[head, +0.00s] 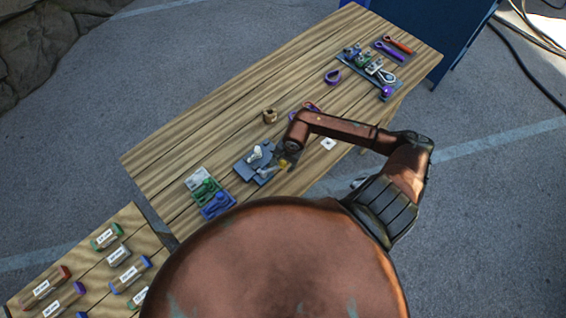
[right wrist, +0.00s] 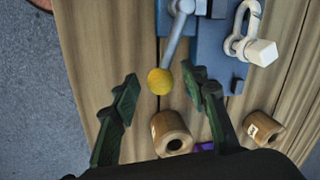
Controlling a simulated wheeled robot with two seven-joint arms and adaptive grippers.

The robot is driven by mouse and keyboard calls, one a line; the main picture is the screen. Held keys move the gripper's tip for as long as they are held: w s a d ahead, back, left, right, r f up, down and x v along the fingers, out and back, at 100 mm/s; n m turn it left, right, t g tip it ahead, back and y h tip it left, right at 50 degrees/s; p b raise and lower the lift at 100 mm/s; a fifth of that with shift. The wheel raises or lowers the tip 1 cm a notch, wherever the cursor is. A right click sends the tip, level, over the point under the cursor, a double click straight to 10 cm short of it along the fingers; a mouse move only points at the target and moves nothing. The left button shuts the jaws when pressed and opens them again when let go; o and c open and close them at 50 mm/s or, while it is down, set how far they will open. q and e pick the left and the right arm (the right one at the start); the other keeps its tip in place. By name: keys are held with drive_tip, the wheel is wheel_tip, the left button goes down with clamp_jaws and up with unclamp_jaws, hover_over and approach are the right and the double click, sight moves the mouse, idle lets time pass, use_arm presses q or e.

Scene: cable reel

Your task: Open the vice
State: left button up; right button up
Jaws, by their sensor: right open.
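The blue-grey vice (head: 250,168) sits on the wooden table, left of my right gripper. In the right wrist view the vice (right wrist: 215,45) is at the top, with a grey handle bar (right wrist: 178,35) ending in a yellow ball (right wrist: 160,81). A white shackle (right wrist: 250,40) is at the vice's right; it shows pale in the head view (head: 256,153). My right gripper (head: 284,160) is at the handle end. In its wrist view the green fingers (right wrist: 161,88) are open, with the yellow ball showing between their tips; I cannot tell any contact. My left gripper is out of view.
Green and blue trays (head: 216,206) lie left of the vice. A tool rack (head: 370,75) is at the far end. Another table (head: 128,218) holds several labelled cylinders.

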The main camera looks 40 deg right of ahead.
drive_tip(key=shift+c, duration=0.6)
clamp_jaws()
